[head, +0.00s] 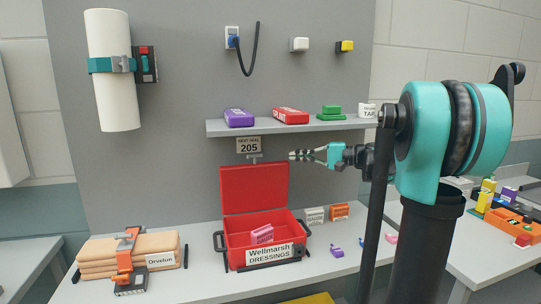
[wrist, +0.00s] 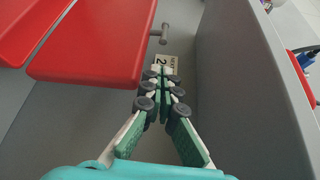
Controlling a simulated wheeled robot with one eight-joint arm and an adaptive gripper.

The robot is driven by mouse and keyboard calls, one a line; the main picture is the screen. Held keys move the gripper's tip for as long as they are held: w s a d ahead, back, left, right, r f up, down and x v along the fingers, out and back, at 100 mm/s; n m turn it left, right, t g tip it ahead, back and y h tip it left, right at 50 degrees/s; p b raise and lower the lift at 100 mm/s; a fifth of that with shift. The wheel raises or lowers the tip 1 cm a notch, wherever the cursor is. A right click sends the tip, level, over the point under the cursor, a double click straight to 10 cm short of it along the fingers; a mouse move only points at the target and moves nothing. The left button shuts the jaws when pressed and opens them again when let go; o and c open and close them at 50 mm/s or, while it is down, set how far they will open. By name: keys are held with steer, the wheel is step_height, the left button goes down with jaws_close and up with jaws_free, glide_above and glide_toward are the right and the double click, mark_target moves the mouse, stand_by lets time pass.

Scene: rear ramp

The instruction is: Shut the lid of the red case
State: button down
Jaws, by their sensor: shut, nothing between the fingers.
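The red case (head: 234,237) stands on the grey bench, labelled "Wellmarsh DRESSINGS". Its red lid (head: 254,188) is up, roughly upright, near the grey back panel. A pink packet (head: 262,234) lies inside the case. My gripper (head: 292,155) is shut and empty, just above and to the right of the lid's top edge, under the shelf. In the wrist view my gripper (wrist: 162,72) has its fingertips together, pointing towards the "205" sign (wrist: 167,64), with the lid (wrist: 100,42) beside it on the left. I cannot tell whether the fingers touch the lid.
A shelf (head: 215,129) with a purple box (head: 239,118), a red box (head: 290,116) and green blocks hangs above the lid. Folded tan cloths (head: 100,258) lie left of the case. White and orange boxes (head: 339,211) stand to its right. A sign (head: 249,145) hangs behind the lid.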

mark_target(269, 162)
steer(key=x, duration=1)
steer(key=shift+r, duration=0.2)
